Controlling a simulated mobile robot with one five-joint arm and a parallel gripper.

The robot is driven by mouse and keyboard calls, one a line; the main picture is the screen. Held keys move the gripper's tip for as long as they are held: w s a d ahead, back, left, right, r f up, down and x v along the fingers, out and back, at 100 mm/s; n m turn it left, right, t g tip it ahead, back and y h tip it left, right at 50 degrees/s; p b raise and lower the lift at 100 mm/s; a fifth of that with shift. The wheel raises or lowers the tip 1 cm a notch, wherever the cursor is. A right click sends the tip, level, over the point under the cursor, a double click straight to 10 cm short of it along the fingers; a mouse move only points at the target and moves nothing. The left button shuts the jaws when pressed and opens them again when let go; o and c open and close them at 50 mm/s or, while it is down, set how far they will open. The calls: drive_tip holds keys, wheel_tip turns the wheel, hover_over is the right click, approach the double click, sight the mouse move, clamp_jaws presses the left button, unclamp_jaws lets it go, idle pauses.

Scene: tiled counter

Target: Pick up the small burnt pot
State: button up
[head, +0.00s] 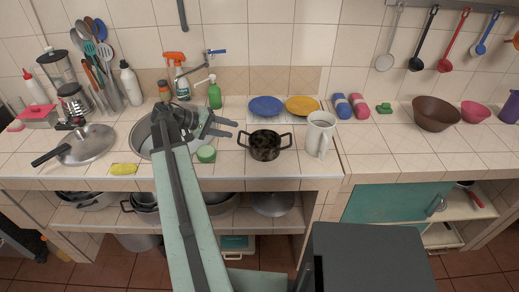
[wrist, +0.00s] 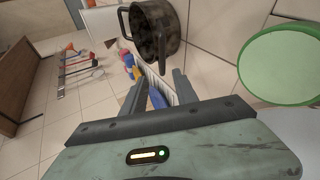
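The small burnt pot (head: 265,147) is a dark, blotchy, two-handled pot standing upright on the tiled counter, right of the sink. My gripper (head: 222,127) is to the left of the pot, over the counter by the sink edge, apart from it. In the wrist view the pot (wrist: 158,36) shows at the top, beyond my fingertips. My gripper (wrist: 158,77) has its two fingers spread with nothing between them, so it is open and empty.
A green round item (head: 206,154) lies left of the pot and fills the right of the wrist view (wrist: 285,62). A white mug (head: 319,136) stands close right of the pot. Blue (head: 266,106) and yellow (head: 302,105) plates lie behind. A green bottle (head: 214,94) stands behind my gripper.

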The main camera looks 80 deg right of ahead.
sight(244, 132)
drive_tip(key=shift+b+x, duration=0.95)
drive_tip(key=shift+x, duration=0.65)
drive_tip(key=b+x, duration=0.2)
drive_tip(key=x, duration=0.2)
drive_tip(key=shift+d+f, duration=0.1)
drive_tip(key=shift+f, duration=0.1)
drive_tip(key=shift+d+r, duration=0.1)
clamp_jaws()
